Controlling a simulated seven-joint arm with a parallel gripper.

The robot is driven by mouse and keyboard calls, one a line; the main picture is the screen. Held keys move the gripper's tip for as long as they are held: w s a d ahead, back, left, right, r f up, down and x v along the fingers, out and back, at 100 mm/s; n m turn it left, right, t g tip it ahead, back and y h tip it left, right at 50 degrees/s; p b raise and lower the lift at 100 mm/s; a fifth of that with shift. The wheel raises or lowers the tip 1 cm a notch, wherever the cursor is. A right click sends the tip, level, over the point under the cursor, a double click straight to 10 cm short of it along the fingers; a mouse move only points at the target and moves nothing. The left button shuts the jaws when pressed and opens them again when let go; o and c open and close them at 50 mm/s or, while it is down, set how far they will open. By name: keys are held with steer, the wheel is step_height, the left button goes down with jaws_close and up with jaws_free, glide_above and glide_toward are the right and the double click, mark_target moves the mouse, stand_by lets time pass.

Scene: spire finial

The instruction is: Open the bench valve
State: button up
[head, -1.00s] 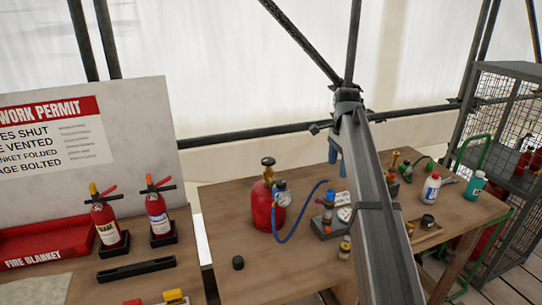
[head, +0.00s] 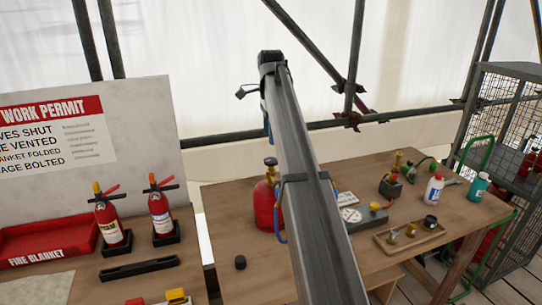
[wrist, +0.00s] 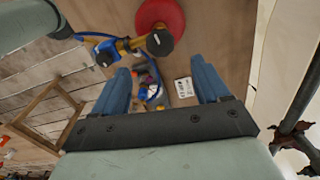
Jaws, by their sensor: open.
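The red gas cylinder (head: 264,207) stands on the bench, partly hidden behind my arm in the head view. Its dark-topped brass valve (head: 270,162) shows just left of the arm. In the wrist view the red cylinder (wrist: 158,14) is at the top, with a dark round knob (wrist: 160,42) and brass fittings (wrist: 125,44) with blue parts. My gripper (wrist: 160,82) is open and empty, its blue fingers spread apart and pointing down towards the bench. The knob shows beyond the fingertips and is not between them. In the head view my arm hides most of the gripper.
A wooden tray with fittings (head: 410,240), a white bottle (head: 433,190) and a teal bottle (head: 478,187) stand on the bench's right. A small black piece (head: 240,262) lies at front left. Two extinguishers (head: 161,213) stand farther left, and a mesh cage (head: 505,130) is at right.

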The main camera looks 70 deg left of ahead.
mark_target(271, 160)
step_height(271, 160, down, 9)
steer(key=shift+r, duration=0.2)
stand_by(0.4)
steer(key=c, duration=1)
steer(key=shift+c, duration=0.2)
steer(key=shift+n, duration=0.3)
steer(key=n, duration=0.4)
steer(key=shift+n, duration=0.3)
steer(key=n, duration=0.5)
steer(key=shift+n, duration=0.3)
